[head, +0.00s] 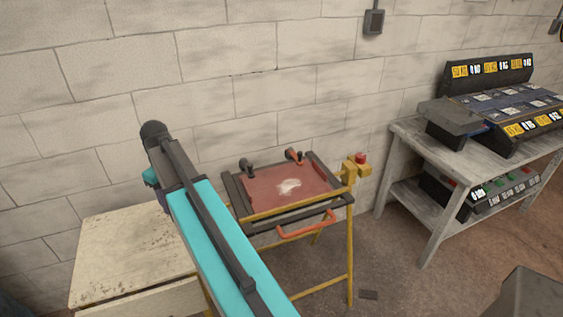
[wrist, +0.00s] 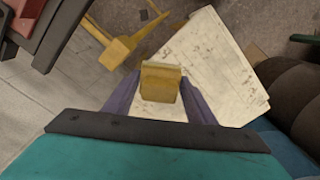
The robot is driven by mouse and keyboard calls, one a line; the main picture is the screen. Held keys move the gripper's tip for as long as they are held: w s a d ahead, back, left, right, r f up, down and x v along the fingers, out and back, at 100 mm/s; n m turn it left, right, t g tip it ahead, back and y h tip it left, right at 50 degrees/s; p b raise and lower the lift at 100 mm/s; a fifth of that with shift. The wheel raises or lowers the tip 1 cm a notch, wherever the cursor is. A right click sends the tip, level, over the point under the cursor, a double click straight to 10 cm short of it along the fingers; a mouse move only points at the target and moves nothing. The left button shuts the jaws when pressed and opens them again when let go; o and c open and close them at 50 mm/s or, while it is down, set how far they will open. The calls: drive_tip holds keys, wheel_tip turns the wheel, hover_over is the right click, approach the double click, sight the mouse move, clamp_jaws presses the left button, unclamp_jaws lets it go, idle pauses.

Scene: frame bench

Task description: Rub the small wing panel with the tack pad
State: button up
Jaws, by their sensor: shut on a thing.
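The wing panel (head: 262,188) is a flat red sheet with a pale whitish patch near its middle. It lies in a dark-edged holder on a yellow stand, with dark and orange clamps at its back edge. Part of the red surface also shows at the top left of the wrist view (wrist: 28,10). My gripper (wrist: 160,97) has purple fingers and is shut on the tack pad (wrist: 160,80), a small ochre block. The pad is held above the pale worn table, apart from the panel.
The pale worn table (head: 125,250) stands left of the panel stand. An orange handle (head: 306,228) juts from the stand's front, and a post with a red button (head: 360,160) stands at its right. A grey workbench (head: 408,132) with racks is farther right.

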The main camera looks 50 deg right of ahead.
drive_tip(key=s+d+m+p, duration=0.2)
drive_tip(key=s+d, duration=0.4)
drive_tip(key=d, duration=0.4)
drive_tip(key=s+d+r+m+p, duration=0.1)
drive_tip(key=s+d+m+p, duration=0.1)
drive_tip(key=s+d, duration=0.4)
drive_tip(key=s+d+r+m+p, duration=0.1)
drive_tip(key=s+d, duration=0.5)
drive_tip(key=d, duration=1)
drive_tip(key=shift+s+m+p, duration=0.4)
drive_tip(key=shift+m+p, duration=0.4)
drive_tip(key=shift+m, duration=0.4)
